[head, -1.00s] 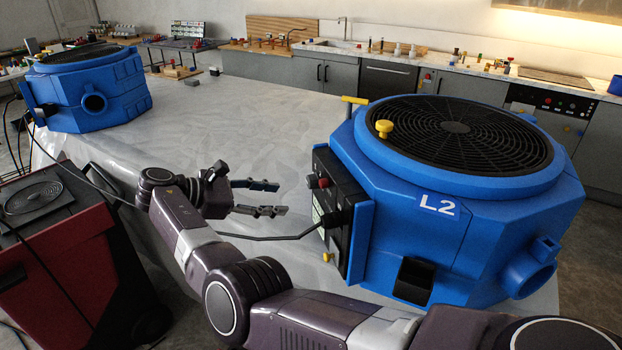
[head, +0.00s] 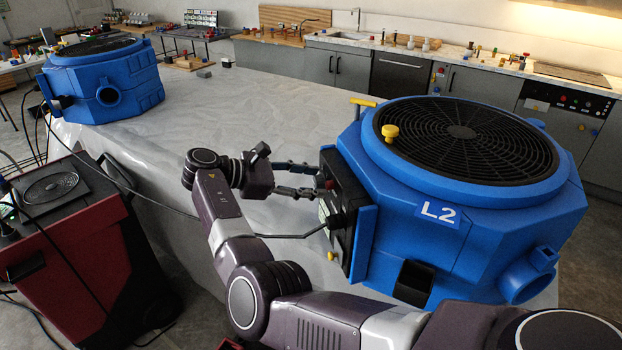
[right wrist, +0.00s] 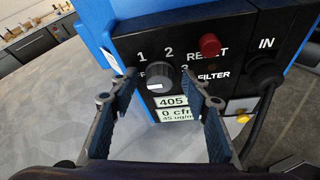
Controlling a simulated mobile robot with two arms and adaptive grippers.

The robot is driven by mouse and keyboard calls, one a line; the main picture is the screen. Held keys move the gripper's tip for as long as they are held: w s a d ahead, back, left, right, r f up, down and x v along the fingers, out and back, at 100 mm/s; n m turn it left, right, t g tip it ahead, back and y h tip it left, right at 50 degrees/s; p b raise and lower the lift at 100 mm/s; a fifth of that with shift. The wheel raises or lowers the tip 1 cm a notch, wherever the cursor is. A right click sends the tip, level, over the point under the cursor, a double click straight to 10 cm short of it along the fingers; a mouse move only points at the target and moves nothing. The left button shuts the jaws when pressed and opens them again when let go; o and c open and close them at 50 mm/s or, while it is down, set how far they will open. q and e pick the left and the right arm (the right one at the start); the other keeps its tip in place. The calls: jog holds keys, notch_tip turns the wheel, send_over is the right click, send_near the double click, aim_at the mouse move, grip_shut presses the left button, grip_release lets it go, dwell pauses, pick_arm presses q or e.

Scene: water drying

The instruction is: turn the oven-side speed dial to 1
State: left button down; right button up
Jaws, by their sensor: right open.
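A round grey speed dial (right wrist: 160,78) sits on the black control panel (right wrist: 228,50) of the blue machine marked L2 (head: 440,250). Labels 1, 2 and 3 stand around it, and the label at its left is partly hidden by a finger. A pale mark shows low on the dial's face. My right gripper (head: 317,181) is at the panel with its fingers open, one on each side of the dial in the right wrist view (right wrist: 158,76). I cannot tell whether they touch it. My left gripper is not in view.
A red RESET button (right wrist: 209,45) is just right of the dial, a readout (right wrist: 174,108) below it, and a cable plug (right wrist: 267,72) farther right. A second blue machine (head: 105,85) stands far left. A red cart (head: 70,235) is at lower left. The table's middle is clear.

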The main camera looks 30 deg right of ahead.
jog(key=shift+c, duration=0.5)
jog(key=c, duration=1.1)
jog(key=shift+o, duration=0.2)
